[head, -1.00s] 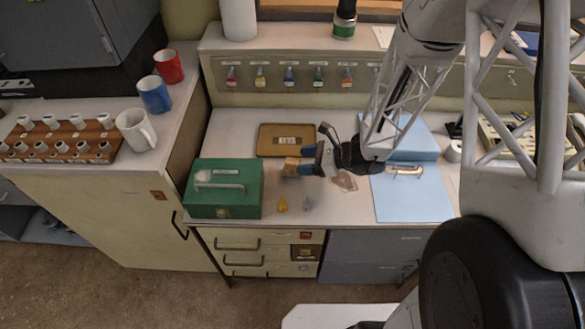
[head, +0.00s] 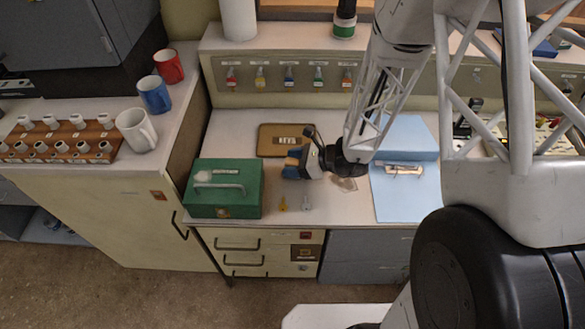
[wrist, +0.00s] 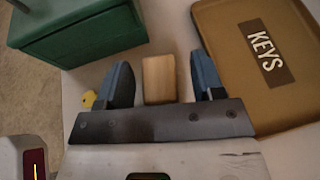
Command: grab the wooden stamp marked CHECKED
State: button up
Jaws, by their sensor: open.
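A small wooden block, by its look the stamp (wrist: 159,80), stands between the two blue fingers of my gripper (wrist: 160,82) in the wrist view. A narrow gap shows on each side of it, so the fingers are apart from it. No CHECKED marking is visible. In the head view my gripper (head: 292,163) is low over the desk, open, between the green box and the brown tray. Only a bit of the wooden stamp (head: 294,153) shows there; the fingers hide the rest.
The green cash box (head: 223,189) stands close on the left. The brown KEYS tray (head: 285,140) lies just behind. A yellow tag (head: 283,204) and a grey one (head: 306,203) lie in front. A blue folder (head: 410,195) lies to the right.

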aim_at(293, 163)
jog(key=c, duration=1)
jog(key=shift+r, duration=0.1)
jog(key=shift+r, duration=0.65)
jog(key=shift+s+d+r, duration=0.1)
jog(key=shift+s+r, duration=0.1)
jog(key=shift+r, duration=0.35)
jog(key=shift+s+d+r, duration=0.1)
jog(key=shift+s+r, duration=0.1)
jog(key=shift+r, duration=0.3)
jog(key=s+d, duration=0.2)
jog(key=s, duration=0.5)
jog(key=s+d+r, duration=0.1)
jog(key=s+d, duration=0.2)
jog(key=s, duration=0.4)
jog(key=shift+s+r, duration=0.15)
jog(key=shift+r, duration=0.05)
